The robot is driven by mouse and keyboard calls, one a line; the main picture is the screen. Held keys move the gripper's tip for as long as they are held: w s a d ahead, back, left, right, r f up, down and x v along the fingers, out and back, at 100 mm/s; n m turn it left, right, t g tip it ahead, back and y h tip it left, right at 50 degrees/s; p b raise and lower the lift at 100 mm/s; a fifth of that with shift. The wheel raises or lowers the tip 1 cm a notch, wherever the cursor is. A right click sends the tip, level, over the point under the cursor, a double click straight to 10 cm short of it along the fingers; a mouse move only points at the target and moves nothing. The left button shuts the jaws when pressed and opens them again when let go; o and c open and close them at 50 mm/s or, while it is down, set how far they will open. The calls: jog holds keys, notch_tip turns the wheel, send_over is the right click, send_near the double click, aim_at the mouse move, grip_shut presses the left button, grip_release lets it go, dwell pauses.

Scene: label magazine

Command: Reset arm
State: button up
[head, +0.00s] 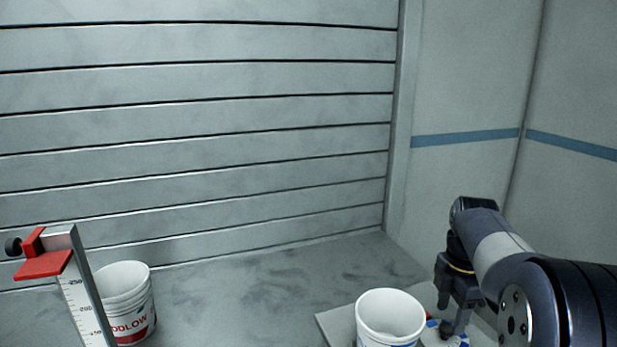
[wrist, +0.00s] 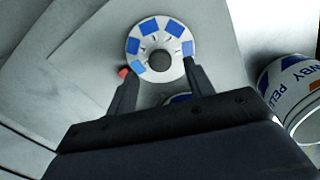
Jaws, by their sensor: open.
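My gripper (head: 458,318) points down at the lower right in the head view, just right of a white bucket. In the wrist view its two dark fingers stand apart (wrist: 158,76), with nothing seen held between them. Beyond the fingertips is a round white disc (wrist: 143,52) with blue patches and a dark centre. Part of a blue and white thing (head: 460,340) shows below my gripper in the head view, partly hidden. I cannot tell how far the fingertips are from the disc.
The white bucket (head: 390,308) stands close left of my gripper; a lettered bucket (wrist: 290,88) is at the wrist view's right. A red-labelled bucket (head: 128,295) and a graduated post (head: 82,300) with a red bracket are far left. Floor between is clear. Walls (head: 200,120) stand behind.

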aim_at(448, 328)
notch_tip(448, 328, up, 7)
jog(key=s+m+p, duration=0.1)
jog(key=m, duration=0.1)
jog(key=shift+s+d+m+y, duration=0.25)
jog(key=shift+d+m+y, duration=0.05)
jog(key=shift+d+y, duration=0.1)
